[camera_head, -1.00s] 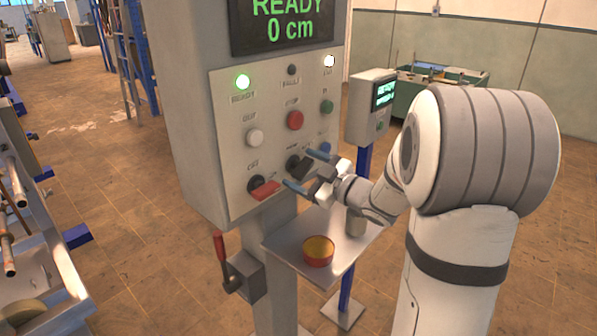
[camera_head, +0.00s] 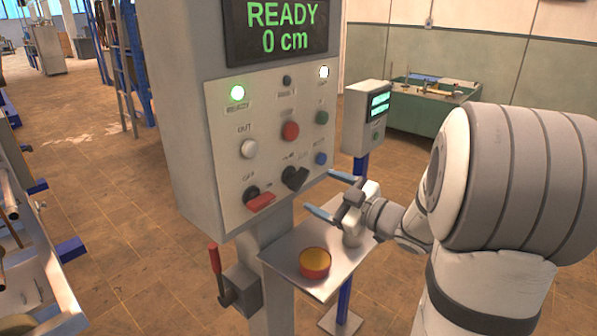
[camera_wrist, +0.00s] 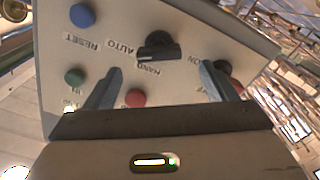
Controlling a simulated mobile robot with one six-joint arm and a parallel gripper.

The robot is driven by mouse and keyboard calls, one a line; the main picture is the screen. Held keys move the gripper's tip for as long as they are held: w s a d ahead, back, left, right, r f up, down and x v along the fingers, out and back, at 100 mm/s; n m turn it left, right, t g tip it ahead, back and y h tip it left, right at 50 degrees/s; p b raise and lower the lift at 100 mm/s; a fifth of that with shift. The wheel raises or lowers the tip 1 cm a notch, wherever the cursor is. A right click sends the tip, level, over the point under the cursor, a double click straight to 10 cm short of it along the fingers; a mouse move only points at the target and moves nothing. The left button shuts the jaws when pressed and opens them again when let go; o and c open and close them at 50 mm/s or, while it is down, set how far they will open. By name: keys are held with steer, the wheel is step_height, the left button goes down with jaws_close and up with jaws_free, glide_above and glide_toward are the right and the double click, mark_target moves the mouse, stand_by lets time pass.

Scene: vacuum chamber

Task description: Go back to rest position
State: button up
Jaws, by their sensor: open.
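My gripper (camera_head: 333,195) is open and empty, with blue fingertips apart, in front of the lower right of the control panel (camera_head: 222,135). The panel carries a red-handled switch (camera_head: 261,202) at lower left and a black selector knob (camera_head: 294,178) beside it. It also has a red button (camera_head: 290,131), a white button (camera_head: 249,148), a green button (camera_head: 321,117) and a blue button (camera_head: 320,158). The display above (camera_head: 280,28) reads READY 0 cm. In the wrist view, the black knob (camera_wrist: 158,46) shows beyond and between the open fingers (camera_wrist: 163,90), apart from them.
A red-handled lever (camera_head: 214,262) sticks out at lower left. A smaller display post (camera_head: 368,118) and a green bin (camera_head: 420,110) stand behind.

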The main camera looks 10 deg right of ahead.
steer(key=s+d+f+m+g+h+p, duration=0.2)
steer(key=s+d+m+g+h, duration=0.15)
steer(key=m+h, duration=0.8)
steer(key=s+a+f+g, duration=0.2)
steer(key=s+a+g, duration=0.2)
steer(key=s, duration=0.5)
steer(key=s+a+f+m+g, duration=0.1)
steer(key=s+a+g, duration=0.3)
steer(key=s, duration=0.6)
steer(key=shift+a+f+y, duration=0.45)
steer(key=shift+a+f, duration=0.2)
steer(key=shift+a, duration=0.1)
steer(key=shift+m+g, duration=0.25)
steer(key=shift+c, duration=0.4)
